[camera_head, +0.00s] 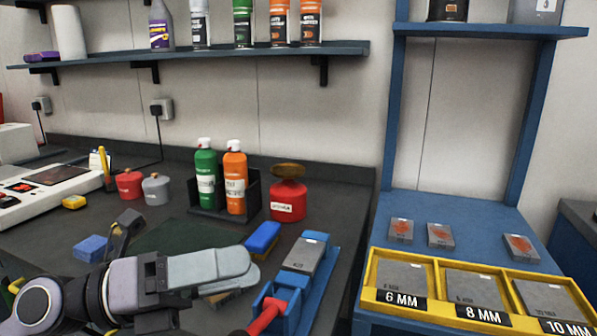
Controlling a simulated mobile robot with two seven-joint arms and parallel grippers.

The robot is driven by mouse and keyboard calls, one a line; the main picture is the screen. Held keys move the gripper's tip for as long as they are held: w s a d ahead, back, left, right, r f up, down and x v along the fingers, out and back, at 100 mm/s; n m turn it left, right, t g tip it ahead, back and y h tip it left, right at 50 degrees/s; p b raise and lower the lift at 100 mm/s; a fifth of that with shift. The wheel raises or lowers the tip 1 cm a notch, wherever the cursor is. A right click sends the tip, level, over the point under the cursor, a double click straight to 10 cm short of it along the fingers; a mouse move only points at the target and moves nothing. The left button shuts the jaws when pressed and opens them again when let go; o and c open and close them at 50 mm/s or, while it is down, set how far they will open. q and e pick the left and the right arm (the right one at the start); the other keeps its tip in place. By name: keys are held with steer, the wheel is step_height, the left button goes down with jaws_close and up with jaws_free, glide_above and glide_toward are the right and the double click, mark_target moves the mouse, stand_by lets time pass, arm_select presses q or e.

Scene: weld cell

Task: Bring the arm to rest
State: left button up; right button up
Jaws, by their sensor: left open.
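My left gripper (250,270) reaches in from the lower left, pointing right over the dark bench. Its pale grey fingers are seen nearly side-on, one largely covering the other, so the gap between them is hard to see. It is open, and I see nothing held in it. It is in front of a dark green mat (190,237) and left of a blue fixture (318,268) with a grey block. My right gripper is not in view.
Green (206,178) and orange (236,180) spray cans stand in a dark holder behind the gripper, beside a red container (288,200). A blue block (262,238) lies near the fingertips. A yellow tray (400,262) with labelled compartments is at right.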

arm_select(q)
steer(key=w+a+r+n+t+y, duration=0.1)
steer(key=w+a+n+t, duration=0.15)
steer(key=n+t, duration=0.5)
steer(key=w+a+r+n+t+y, duration=0.1)
steer(key=a+n+t, duration=0.2)
steer(key=n+t, duration=0.5)
steer(key=w+a+f+n+t+y, duration=0.1)
steer(key=a+f+n+y, duration=0.45)
steer(key=n+y, duration=0.3)
steer(key=w+a+f+n+y, duration=0.2)
steer(key=a+f+n+y, duration=0.2)
steer(key=f+n+y, duration=0.4)
steer(key=s+a+f+n+g+y, duration=0.25)
steer(key=s+f+n+g, duration=0.55)
steer(key=f, duration=0.7)
steer(key=s+d+f+g+h, duration=0.1)
steer(key=s+f+g, duration=0.3)
steer(key=s, duration=0.3)
steer(key=s+d+f+g+h, duration=0.1)
steer(key=s+f+g, duration=0.3)
steer(key=s, duration=0.4)
steer(key=w+d+f+t+h+p, duration=0.1)
steer(key=w+d+f+t+p, duration=0.1)
steer(key=w+t+p, duration=0.3)
steer(key=shift+w+d+f+t+h+p, duration=0.3)
steer(key=shift+w+f+t+h+p, duration=0.1)
steer(key=shift+w+f+t, duration=0.35)
